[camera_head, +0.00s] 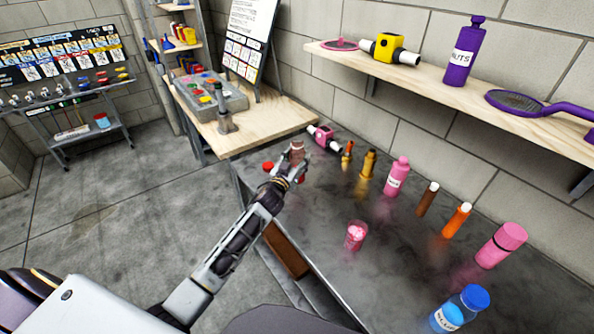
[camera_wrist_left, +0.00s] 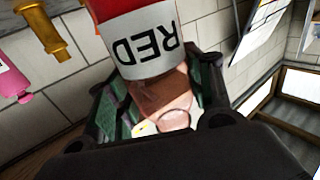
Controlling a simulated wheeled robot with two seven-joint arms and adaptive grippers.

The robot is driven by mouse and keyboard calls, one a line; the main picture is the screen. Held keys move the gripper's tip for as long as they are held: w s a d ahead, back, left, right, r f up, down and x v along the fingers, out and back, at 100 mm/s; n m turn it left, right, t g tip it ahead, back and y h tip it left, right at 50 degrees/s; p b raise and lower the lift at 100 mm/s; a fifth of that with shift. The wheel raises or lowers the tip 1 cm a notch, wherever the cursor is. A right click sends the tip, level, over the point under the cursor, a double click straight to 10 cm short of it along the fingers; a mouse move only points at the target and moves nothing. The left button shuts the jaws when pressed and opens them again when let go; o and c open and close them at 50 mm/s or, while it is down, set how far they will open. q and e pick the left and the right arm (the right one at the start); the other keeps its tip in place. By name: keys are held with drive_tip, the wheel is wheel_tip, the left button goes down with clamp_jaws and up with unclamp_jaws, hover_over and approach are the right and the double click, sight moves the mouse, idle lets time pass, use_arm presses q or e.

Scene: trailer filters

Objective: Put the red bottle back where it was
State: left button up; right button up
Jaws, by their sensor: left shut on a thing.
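The red bottle (camera_wrist_left: 140,45) has a white label reading RED, upside down in the left wrist view. My left gripper (camera_wrist_left: 155,105) is shut on it; the label and red part stick out past the fingers. In the head view my left gripper (camera_head: 287,173) is over the far left end of the grey table. A pinkish-brown piece (camera_head: 297,149) and a small red piece show at it, but I cannot tell which part of the bottle each is. I cannot tell whether the bottle touches the table. My right gripper is not in view.
The grey table (camera_head: 390,260) holds a pink bottle (camera_head: 397,176), golden pieces (camera_head: 366,175), brown and orange tubes, a pink cup (camera_head: 355,235), a pink cylinder and a blue-capped bottle. A wooden shelf (camera_head: 440,85) above holds a purple bottle (camera_head: 463,55). A wooden table (camera_head: 265,125) adjoins at left.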

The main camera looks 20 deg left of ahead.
use_arm(q)
drive_tip(key=shift+f, duration=0.4)
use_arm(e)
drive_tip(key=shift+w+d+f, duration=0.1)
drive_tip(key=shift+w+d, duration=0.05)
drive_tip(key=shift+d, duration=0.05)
use_arm(q)
drive_tip(key=shift+f, duration=0.1)
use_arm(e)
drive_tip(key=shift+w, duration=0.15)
use_arm(q)
drive_tip(key=shift+f+b, duration=0.4)
drive_tip(key=shift+f, duration=1.55)
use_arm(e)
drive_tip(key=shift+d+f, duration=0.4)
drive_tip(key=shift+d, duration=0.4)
use_arm(q)
drive_tip(key=o, duration=0.9)
drive_tip(key=shift+c, duration=0.2)
drive_tip(key=o, duration=0.4)
drive_tip(key=shift+c, duration=0.2)
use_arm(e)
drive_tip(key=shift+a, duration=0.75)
